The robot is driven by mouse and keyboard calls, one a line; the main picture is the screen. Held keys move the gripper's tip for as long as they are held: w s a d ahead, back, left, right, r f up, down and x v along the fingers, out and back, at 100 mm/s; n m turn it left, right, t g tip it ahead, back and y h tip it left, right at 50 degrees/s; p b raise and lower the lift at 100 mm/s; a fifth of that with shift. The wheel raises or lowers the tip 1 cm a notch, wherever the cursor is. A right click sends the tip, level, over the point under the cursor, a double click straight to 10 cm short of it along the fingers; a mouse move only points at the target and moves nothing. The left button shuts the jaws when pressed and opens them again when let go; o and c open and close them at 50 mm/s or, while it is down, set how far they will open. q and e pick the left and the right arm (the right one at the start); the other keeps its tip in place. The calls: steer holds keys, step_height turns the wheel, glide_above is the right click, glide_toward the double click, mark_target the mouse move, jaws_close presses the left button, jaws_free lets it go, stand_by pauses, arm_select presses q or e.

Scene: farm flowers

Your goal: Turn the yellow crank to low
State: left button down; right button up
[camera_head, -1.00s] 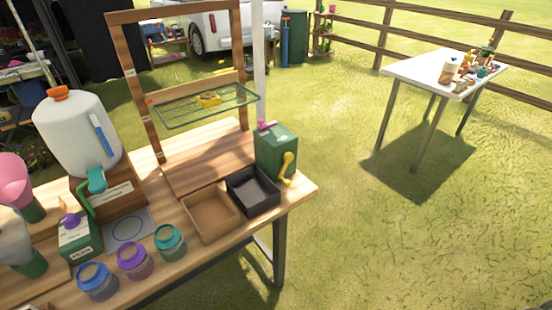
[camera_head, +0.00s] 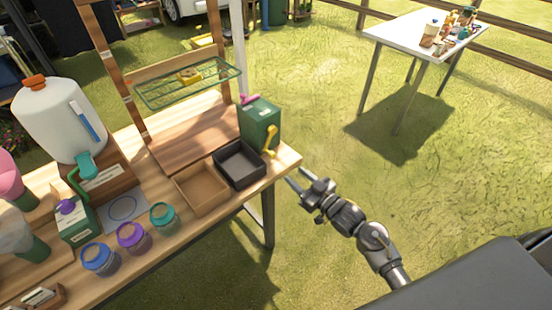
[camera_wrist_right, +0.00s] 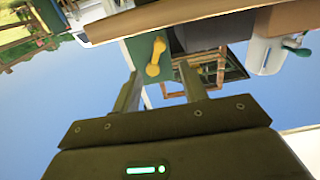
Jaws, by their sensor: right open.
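The yellow crank (camera_head: 269,140) is on the right-hand side of a green box (camera_head: 259,121) at the right end of the wooden table. The crank also shows in the right wrist view (camera_wrist_right: 155,57), beyond the fingertips and roughly in line with the gap between them. My right gripper (camera_head: 296,180) is open and empty, just off the table's right edge and to the lower right of the crank. In the right wrist view the open fingers (camera_wrist_right: 160,78) are apart from the crank. Any low marking is too small to read. My left gripper is not in view.
A black tray (camera_head: 262,175) and a brown tray (camera_head: 181,182) stand left of the green box. Lidded jars (camera_head: 164,231) line the front edge. A wire shelf (camera_head: 150,98) hangs behind. Grass right of the table is free, up to a white table (camera_head: 398,33).

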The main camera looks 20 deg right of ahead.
mark_target(276, 166)
steer(key=p+x, duration=0.1)
steer(key=x, duration=0.9)
steer(key=shift+w+a, duration=0.1)
steer(key=shift+w, duration=0.25)
jaws_close()
